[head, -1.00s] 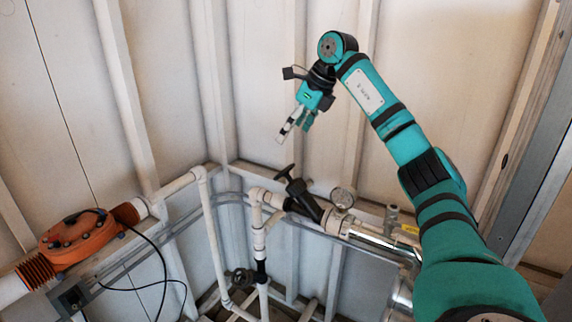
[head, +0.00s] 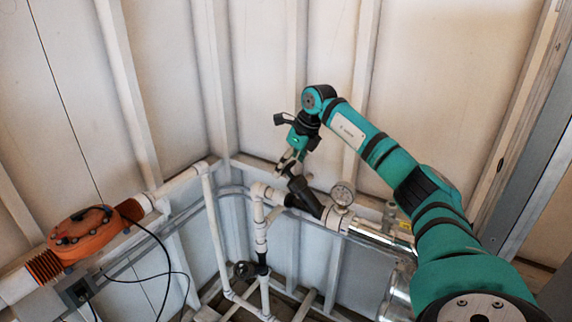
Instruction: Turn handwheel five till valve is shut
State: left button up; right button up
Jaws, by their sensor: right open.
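A black angled valve body (head: 308,199) sits on the white and steel pipe line near the corner. Its small dark handwheel is now mostly hidden behind my right gripper (head: 287,165). My right gripper is open, pointing down at that handwheel; I cannot tell whether it touches it. A second dark handwheel (head: 243,270) sits lower, by the white vertical pipes. I can read no number on either wheel. My left gripper is not in view.
A round pressure gauge (head: 343,193) stands just right of the valve body. White pipes (head: 260,232) run beside and below it. An orange flanged unit (head: 85,237) with black cables is at the left.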

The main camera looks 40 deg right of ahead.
jog(key=shift+x, duration=1.05)
jog(key=c, duration=1.1)
